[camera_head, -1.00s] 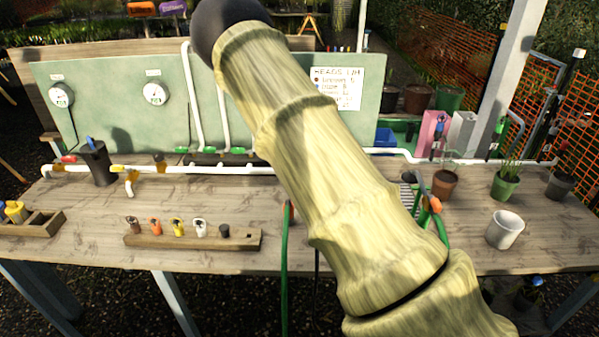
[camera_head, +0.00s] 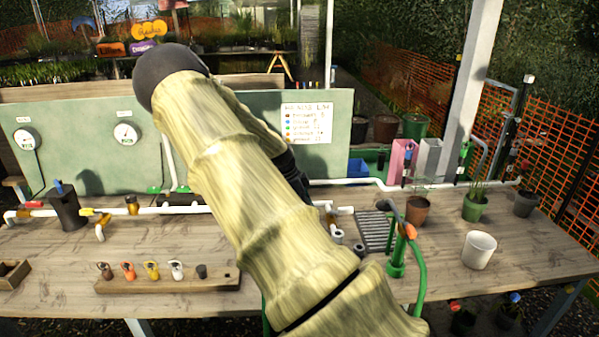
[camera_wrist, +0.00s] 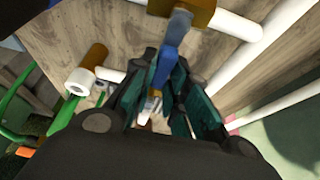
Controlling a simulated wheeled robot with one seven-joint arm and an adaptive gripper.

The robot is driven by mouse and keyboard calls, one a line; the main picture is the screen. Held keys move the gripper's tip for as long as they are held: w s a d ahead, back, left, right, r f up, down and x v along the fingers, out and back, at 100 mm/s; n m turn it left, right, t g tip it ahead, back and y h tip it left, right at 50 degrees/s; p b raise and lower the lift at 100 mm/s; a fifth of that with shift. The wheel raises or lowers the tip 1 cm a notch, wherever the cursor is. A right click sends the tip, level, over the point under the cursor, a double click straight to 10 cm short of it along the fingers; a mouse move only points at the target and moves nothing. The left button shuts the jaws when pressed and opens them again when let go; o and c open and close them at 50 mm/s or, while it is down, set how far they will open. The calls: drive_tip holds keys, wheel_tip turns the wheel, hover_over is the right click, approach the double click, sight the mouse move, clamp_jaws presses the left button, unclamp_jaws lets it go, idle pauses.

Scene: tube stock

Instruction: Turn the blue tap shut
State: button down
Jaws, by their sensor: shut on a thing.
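In the wrist view, the blue tap lever (camera_wrist: 166,65) runs down from a brass valve body (camera_wrist: 200,10) on a white pipe (camera_wrist: 240,25). My gripper (camera_wrist: 155,105), with dark teal finger pads, is closed around the lower part of the blue lever. The lever's far end is partly hidden between the fingers. In the head view, my pale arm covers the middle of the bench, and the blue tap and the fingertips are hidden behind it.
White pipes (camera_head: 190,210) run along the bench before a green panel (camera_head: 80,150) with gauges. A wooden rack (camera_head: 168,284) of fittings lies in front. A green standpipe (camera_head: 396,258), a grate (camera_head: 375,230) and pots, including a white one (camera_head: 479,250), stand right.

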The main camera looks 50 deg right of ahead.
drive_tip(key=c, duration=1.4)
unclamp_jaws()
drive_tip(key=v, duration=1.2)
